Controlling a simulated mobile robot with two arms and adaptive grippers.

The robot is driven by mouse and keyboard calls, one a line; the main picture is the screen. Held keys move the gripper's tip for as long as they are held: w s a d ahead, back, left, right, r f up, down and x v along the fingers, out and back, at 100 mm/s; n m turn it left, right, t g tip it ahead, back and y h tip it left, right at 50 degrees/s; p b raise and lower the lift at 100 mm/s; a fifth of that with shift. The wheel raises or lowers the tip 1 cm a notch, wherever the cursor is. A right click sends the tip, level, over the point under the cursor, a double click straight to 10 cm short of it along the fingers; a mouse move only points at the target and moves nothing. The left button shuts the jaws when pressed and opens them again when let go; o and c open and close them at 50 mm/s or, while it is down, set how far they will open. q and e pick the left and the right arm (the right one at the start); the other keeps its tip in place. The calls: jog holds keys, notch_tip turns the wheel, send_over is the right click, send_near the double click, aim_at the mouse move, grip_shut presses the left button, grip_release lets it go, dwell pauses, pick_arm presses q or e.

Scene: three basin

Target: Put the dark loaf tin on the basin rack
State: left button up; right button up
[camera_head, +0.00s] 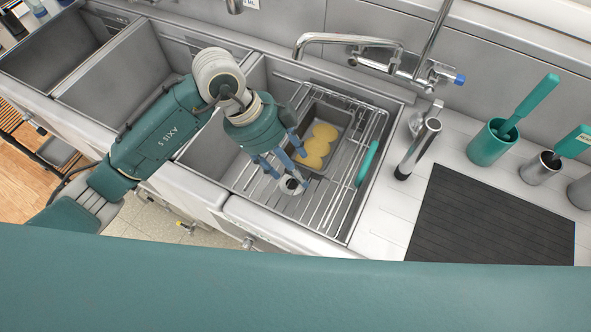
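A dark grey loaf tin (342,117) sits at the basin rack (336,204), in the right-hand basin. The tin's left end is partly hidden by the gripper. My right gripper is not in view.
A small round grey piece (290,186) is by the fingertips. A teal-handled item (367,163) lies along the rack's right side. A faucet (350,40) spans behind. A black mat (490,220), teal pot (491,145) and metal cup (540,168) stand right. The left basins look empty.

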pick_arm(q)
jog(key=b+v, duration=0.1)
jog(key=v, duration=0.8)
jog(key=shift+r, duration=0.1)
